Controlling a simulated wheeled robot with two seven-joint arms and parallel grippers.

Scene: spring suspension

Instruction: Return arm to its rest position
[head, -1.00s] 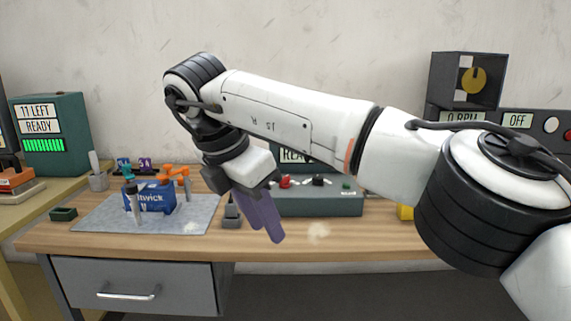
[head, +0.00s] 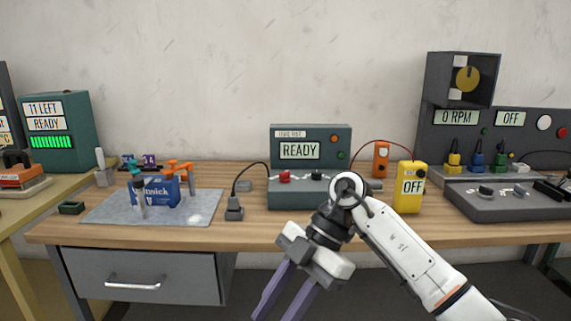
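My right arm comes in from the lower right in the head view. Its gripper (head: 280,304) hangs in front of the bench's front edge, pointing down and to the left. Its two purple fingers are apart with nothing between them, so it is open and empty; the fingertips reach about the bottom of the picture. My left gripper does not show.
A drawer (head: 135,277) is shut below.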

